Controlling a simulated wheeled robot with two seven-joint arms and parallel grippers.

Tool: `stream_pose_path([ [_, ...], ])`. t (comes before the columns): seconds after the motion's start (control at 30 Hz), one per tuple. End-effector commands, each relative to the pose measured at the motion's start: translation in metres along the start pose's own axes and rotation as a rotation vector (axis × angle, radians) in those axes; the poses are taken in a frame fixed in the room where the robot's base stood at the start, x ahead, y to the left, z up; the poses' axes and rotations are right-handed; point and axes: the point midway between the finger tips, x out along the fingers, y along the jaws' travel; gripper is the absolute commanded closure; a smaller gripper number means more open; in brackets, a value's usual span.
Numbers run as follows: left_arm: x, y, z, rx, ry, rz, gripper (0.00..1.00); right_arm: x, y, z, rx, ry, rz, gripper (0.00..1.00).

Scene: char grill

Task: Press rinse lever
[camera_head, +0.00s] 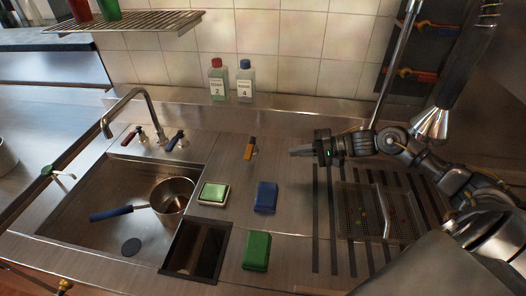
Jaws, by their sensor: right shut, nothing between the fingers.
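A short lever with an orange handle (249,148) stands upright, slightly tilted, on the steel counter behind the sponges. It looks like the rinse lever, though I see no label on it. My right gripper (293,152) reaches in from the right, with its fingers pointing left toward the lever. The gripper is shut and empty, a short gap to the right of the lever and apart from it. A spray head (432,125) hangs at the right, above my right arm. My left gripper is not in view.
A sink (95,215) at left holds a pot (172,195) with a blue handle. A faucet (148,108) stands behind it. Green and blue blocks (265,197) lie in front of the lever. Two bottles (217,80) stand behind. A mesh tray (355,212) sits at right.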

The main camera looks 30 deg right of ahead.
Motion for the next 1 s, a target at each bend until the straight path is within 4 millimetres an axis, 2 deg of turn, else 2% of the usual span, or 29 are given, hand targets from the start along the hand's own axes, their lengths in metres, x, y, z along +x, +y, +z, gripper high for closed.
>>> stream_pose_path([
  [0.3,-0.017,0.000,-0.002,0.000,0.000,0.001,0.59,0.068,-0.005,0.000,-0.001,-0.003,-0.005,1.00],
  [0.5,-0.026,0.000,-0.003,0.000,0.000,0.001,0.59,0.096,-0.011,0.000,-0.002,-0.003,-0.002,1.00],
  [0.7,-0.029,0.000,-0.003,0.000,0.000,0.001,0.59,0.109,-0.013,0.000,-0.002,-0.002,-0.001,1.00],
  [1.0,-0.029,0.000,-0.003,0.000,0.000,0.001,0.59,0.111,-0.013,0.001,-0.002,-0.002,-0.001,1.00],
])
